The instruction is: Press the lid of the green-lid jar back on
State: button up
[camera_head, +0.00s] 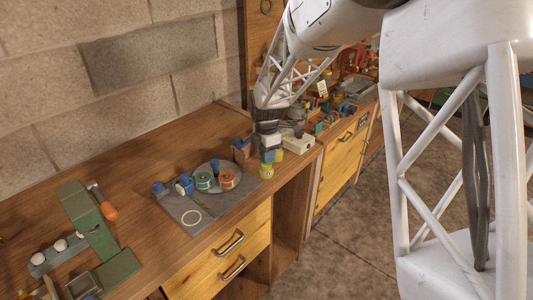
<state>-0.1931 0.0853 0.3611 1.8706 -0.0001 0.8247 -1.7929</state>
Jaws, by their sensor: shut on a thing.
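My gripper (268,147) points down over the bench near its front edge, right of the grey mat. It is shut on a small green piece that looks like the jar's lid; the fingers hide most of it. A small yellow-green jar (267,172) with a pale label stands upright directly below the gripper. The picture is too small to tell whether the lid touches the jar's rim.
A round grey tray (216,164) with teal and orange-topped containers lies close on the left, partly over the grey mat (213,213). A white box (298,143) and clutter stand behind right. The bench edge is close.

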dwell(0.3)
jog(key=o, duration=1.5)
jog(key=shift+c, duration=0.2)
jog(key=shift+r, duration=0.1)
jog(key=shift+r, duration=3.4)
jog(key=shift+c, duration=0.2)
grip_shut()
